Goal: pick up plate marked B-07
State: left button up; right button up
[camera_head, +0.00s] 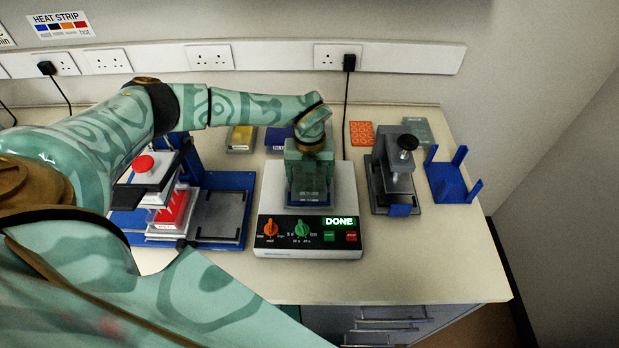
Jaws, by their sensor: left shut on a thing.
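My left gripper (309,172) reaches down from above onto the white device with the DONE display (312,238). It is shut on a clear plate (309,190) that sits at the device's blue-edged top platform. The gripper covers the plate's upper part, and I cannot read any B-07 mark on it. I cannot tell whether the plate is touching the platform or slightly lifted. My right gripper is not in view.
A blue-based press (228,205) with a red button stands left. A grey clamp device (393,180) and a blue four-post holder (450,181) stand right. Yellow (241,138) and orange (361,133) items lie behind. The bench front (420,280) is clear.

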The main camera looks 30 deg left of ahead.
pick_arm(q)
jog(key=shift+r, duration=0.8)
jog(key=s+d+r, duration=0.8)
jog(key=s+r, duration=0.3)
jog(key=shift+s+d+r, duration=0.15)
jog(key=shift+r, duration=0.05)
notch_tip(320, 180, up, 3)
jog(key=shift+r+p, duration=0.1)
jog(key=shift+p, duration=0.85)
